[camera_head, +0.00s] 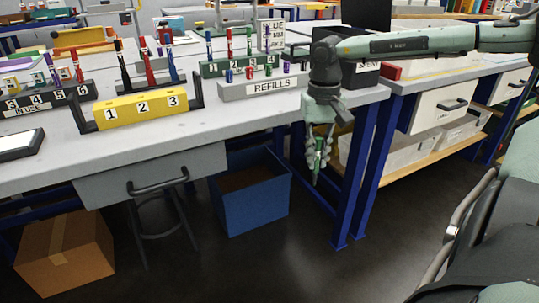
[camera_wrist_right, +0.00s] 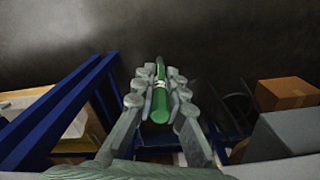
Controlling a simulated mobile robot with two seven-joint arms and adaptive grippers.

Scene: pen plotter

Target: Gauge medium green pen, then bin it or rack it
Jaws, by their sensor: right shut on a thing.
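My right gripper (camera_head: 318,150) hangs pointing down, just past the front edge of the workbench and above the floor. It is shut on a green pen (camera_head: 319,160), which hangs roughly upright between the fingers. In the right wrist view the pen (camera_wrist_right: 160,98) has a pale band and sits between both fingers of the gripper (camera_wrist_right: 158,98). A dark box (camera_head: 362,76) with a partly hidden "SPENT" label stands behind my right arm. A green numbered rack (camera_head: 212,69) holds pens at the back. My left gripper is not in view.
A grey REFILLS block (camera_head: 235,92) and a yellow block (camera_head: 140,107) numbered 1 to 3 stand on the bench (camera_head: 215,132). A dark numbered rack (camera_head: 45,100) is at left. A blue bin (camera_head: 255,208) stands on the floor below, near a stool (camera_head: 160,215).

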